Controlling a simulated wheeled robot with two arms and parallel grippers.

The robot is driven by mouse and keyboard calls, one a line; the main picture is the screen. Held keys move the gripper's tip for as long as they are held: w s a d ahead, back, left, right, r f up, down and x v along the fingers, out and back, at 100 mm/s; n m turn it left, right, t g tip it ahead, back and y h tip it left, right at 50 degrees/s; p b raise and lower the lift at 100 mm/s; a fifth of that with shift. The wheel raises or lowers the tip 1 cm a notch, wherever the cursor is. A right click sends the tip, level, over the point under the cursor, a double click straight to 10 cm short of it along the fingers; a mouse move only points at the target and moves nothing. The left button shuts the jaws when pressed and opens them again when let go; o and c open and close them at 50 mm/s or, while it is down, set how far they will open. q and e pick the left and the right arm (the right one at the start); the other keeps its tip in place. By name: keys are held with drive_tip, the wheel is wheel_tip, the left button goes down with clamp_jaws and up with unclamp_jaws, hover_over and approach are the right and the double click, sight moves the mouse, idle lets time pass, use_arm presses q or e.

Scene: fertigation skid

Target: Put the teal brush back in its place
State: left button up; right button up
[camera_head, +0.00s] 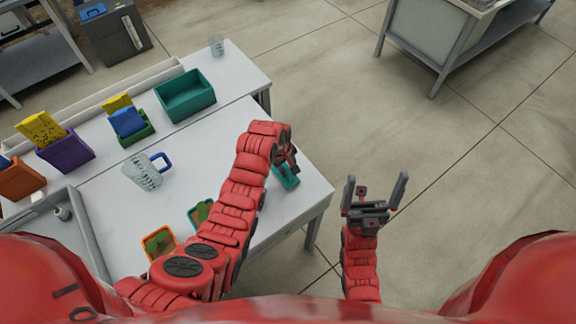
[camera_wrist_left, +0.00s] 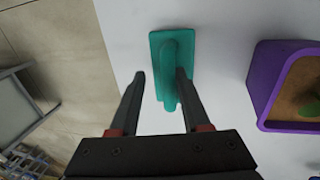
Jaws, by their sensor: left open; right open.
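The teal brush (camera_head: 287,178) lies on the white table near its right edge, partly hidden by my left gripper. In the left wrist view the brush (camera_wrist_left: 171,50) shows a flat rectangular plate with a raised handle. My left gripper (camera_head: 287,153) is open over it. In the wrist view its fingers (camera_wrist_left: 160,76) are on either side of the handle's near end, the right finger closer; I cannot tell if it touches. A teal bin (camera_head: 186,97) at the back of the table looks empty. My right gripper (camera_head: 376,190) is open and empty, right of the table.
A clear jug (camera_head: 143,172) stands mid-table. A purple tray (camera_wrist_left: 267,85) is right of the brush in the wrist view.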

sight(285, 167)
use_arm(q)
drive_tip(key=shift+a+r+b, duration=0.15)
drive_tip(key=shift+r+b, duration=0.25)
drive_tip(key=shift+r, duration=0.2)
drive_tip(key=r, duration=0.1)
drive_tip(key=r+b, duration=0.1)
drive_tip(key=r, duration=0.2)
drive_tip(key=shift+s+a+r+b, duration=0.2)
drive_tip(key=shift+s+a+b, duration=0.05)
drive_tip(key=shift+a+b, duration=0.15)
wheel_tip(285, 167, up, 6)
drive_tip(key=p, duration=0.6)
drive_tip(key=shift+s+a+r, duration=0.2)
drive_tip(key=shift+s+a, duration=0.2)
